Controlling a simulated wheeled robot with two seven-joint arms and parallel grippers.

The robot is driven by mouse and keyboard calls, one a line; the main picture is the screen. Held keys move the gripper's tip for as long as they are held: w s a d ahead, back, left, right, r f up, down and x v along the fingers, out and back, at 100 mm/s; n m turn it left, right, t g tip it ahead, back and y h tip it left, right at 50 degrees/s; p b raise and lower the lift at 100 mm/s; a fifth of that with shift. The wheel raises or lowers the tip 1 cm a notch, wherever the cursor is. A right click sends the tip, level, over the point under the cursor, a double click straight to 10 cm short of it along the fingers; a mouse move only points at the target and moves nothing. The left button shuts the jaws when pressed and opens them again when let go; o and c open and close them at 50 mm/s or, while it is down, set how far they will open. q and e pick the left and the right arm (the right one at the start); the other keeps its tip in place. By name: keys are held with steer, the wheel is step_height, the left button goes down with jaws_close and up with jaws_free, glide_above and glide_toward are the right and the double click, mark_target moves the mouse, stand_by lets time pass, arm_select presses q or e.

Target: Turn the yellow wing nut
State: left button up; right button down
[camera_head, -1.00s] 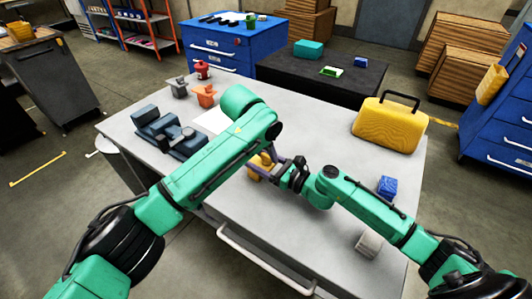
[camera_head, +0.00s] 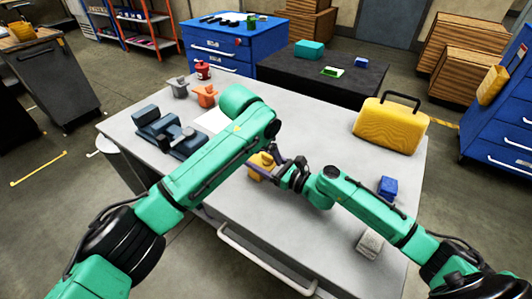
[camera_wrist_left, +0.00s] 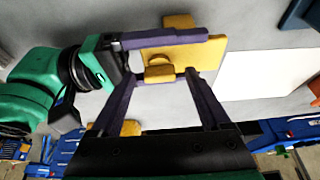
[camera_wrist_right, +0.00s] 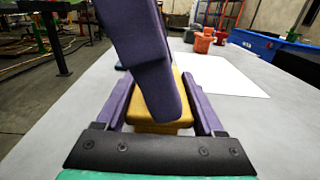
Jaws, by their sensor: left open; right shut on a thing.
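The yellow wing nut (camera_wrist_left: 158,72) shows in the left wrist view, near the tips of my left gripper. My right gripper (camera_wrist_right: 162,105) is shut on the yellow base from the side. In the right wrist view a purple left finger crosses in front and hides much of the yellow part. The wing nut is not clear in the head view.
A yellow case (camera_head: 390,125), a blue block (camera_head: 387,187) and a grey block (camera_head: 369,243) stand to the right. A dark blue fixture (camera_head: 170,130), orange part (camera_head: 205,96) and white sheet (camera_head: 212,120) are at the left.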

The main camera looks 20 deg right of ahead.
jaws_free()
steer(key=shift+a, duration=0.1)
arm_select(q)
steer(key=v, duration=1.2)
steer(key=shift+w, duration=0.1)
arm_select(e)
steer(key=shift+s, duration=0.15)
steer(key=shift+s+d+f, duration=0.15)
steer(key=shift+s+d, duration=0.1)
steer(key=shift+d, duration=0.05)
steer(key=b+v, duration=0.1)
steer(key=v, duration=1.2)
steer(key=shift+b, duration=0.4)
steer(key=shift+s+d, duration=0.2)
steer(key=shift+s, duration=0.1)
arm_select(q)
steer(key=shift+f, duration=0.75)
arm_select(e)
steer(key=shift+r, duration=0.25)
